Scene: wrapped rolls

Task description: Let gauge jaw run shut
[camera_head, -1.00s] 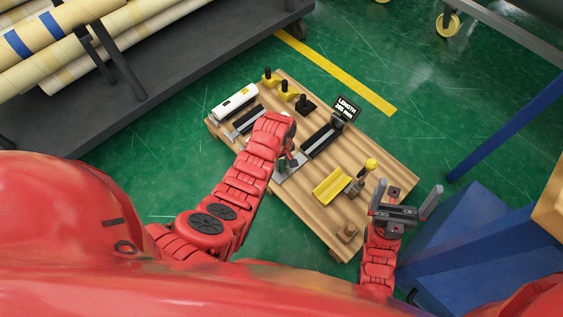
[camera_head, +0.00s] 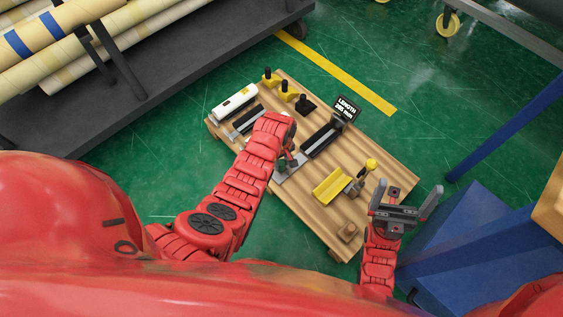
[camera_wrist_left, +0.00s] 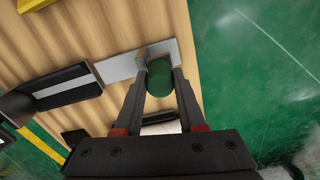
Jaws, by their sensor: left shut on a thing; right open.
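The length gauge (camera_head: 320,141) is a dark channel on the wooden board, with a black display (camera_head: 347,107) reading LENGTH and a figure in mm too small to read surely. A grey metal plate (camera_head: 291,171) lies at its near end and shows in the left wrist view (camera_wrist_left: 118,68). My left gripper (camera_head: 288,162) is over this plate. In the left wrist view its fingers (camera_wrist_left: 159,88) are shut on a dark green knob (camera_wrist_left: 160,76) at the plate's edge. My right gripper (camera_head: 405,197) is open and empty beyond the board's right edge.
The wooden board (camera_head: 305,217) also bears a white wrapped roll (camera_head: 234,103), yellow stands (camera_head: 288,92), a yellow trough (camera_head: 331,186), a yellow-knobbed tool (camera_head: 370,166) and a small wooden block (camera_head: 347,231). A blue cabinet (camera_head: 460,235) stands at right.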

